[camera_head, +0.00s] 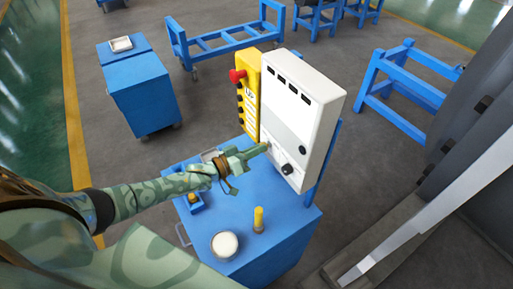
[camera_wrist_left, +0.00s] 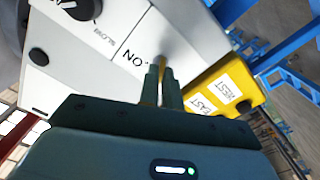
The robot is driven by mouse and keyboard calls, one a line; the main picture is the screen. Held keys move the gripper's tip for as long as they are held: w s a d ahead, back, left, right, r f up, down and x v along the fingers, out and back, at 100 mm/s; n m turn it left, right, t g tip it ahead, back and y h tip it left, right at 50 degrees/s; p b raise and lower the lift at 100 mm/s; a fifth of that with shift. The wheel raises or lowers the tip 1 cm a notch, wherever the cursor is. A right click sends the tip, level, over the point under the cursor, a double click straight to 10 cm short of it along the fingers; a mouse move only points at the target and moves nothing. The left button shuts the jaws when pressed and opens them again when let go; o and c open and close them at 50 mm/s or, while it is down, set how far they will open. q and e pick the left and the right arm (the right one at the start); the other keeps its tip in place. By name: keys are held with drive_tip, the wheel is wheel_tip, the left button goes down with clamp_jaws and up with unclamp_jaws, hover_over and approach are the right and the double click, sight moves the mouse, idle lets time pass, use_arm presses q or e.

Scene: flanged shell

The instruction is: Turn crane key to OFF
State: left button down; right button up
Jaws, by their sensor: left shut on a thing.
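The white control box (camera_head: 312,112) stands upright on the blue cabinet. My left gripper (camera_head: 264,148) reaches to the lower left part of its front face. In the left wrist view the gripper (camera_wrist_left: 164,84) is shut on a small brass-coloured piece, seemingly the crane key (camera_wrist_left: 163,66), at the panel. The word ON is printed just left of the fingers there. The fingers hide most of the key, so its exact angle cannot be told. An OFF label is not visible. My right gripper is not in view.
A yellow pendant (camera_head: 249,92) with a red button (camera_head: 237,75) hangs beside the box. Black knobs (camera_head: 287,169) sit on the panel. On the blue cabinet top (camera_head: 281,226) stand a round white-topped container (camera_head: 225,244) and a yellow cylinder (camera_head: 258,217). Blue carts stand behind.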

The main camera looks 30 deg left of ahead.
use_arm(q)
drive_tip(key=shift+n, duration=1.6)
drive_tip(key=c, duration=1.6)
unclamp_jaws()
drive_tip(key=v, duration=1.6)
drive_tip(key=shift+a+b, duration=0.15)
drive_tip(key=shift+b, duration=0.2)
drive_tip(key=shift+s+f, duration=0.1)
